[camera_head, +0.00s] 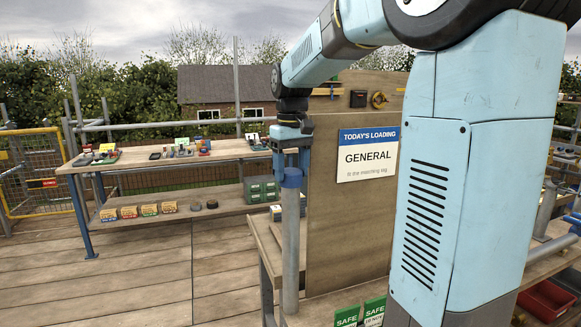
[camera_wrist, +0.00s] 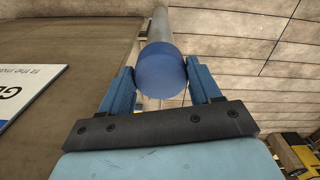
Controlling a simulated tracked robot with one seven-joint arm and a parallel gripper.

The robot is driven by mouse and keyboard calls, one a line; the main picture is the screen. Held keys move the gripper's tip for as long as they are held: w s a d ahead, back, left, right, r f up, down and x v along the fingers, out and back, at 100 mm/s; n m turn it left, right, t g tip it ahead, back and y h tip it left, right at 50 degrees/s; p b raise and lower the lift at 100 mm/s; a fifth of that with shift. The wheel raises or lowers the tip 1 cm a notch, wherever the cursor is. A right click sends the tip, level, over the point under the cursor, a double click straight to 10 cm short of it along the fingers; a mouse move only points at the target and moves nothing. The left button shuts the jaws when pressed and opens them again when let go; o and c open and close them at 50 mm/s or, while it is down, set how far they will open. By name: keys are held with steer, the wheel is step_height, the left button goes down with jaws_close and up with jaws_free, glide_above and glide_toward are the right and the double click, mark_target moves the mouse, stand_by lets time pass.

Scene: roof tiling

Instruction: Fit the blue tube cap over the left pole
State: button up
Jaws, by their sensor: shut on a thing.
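The blue tube cap (camera_head: 291,177) is at the top end of an upright grey pole (camera_head: 290,245) in the head view. In the wrist view, the round blue cap (camera_wrist: 160,72) lies between my gripper's two blue fingers, with the grey pole (camera_wrist: 159,24) running away beyond it. The cap is in line with the pole and appears to be over its end; how far down it sits is hidden. My gripper (camera_head: 291,165) points down from above and is shut on the cap. The cap's far side is hidden.
A wooden board with a "GENERAL" sign (camera_head: 368,155) stands close to the right of the pole. A workbench (camera_head: 150,160) with small items stands behind at left. Green "SAFE" tags (camera_head: 347,316) are at the front. Open deck (camera_head: 130,270) lies left of the pole.

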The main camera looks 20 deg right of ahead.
steer(key=o, duration=1.1)
step_height(320, 180, up, 14)
steer(key=s+f+m+t, duration=0.1)
steer(key=s+f+t, duration=0.1)
steer(key=s+f, duration=0.7)
steer(key=s+f+m+t, duration=0.1)
steer(key=s+f+t, duration=0.2)
steer(key=s+f, duration=0.6)
steer(key=s, duration=0.4)
steer(key=shift+s+a+m+t, duration=0.15)
steer(key=shift+s+m+t, duration=0.15)
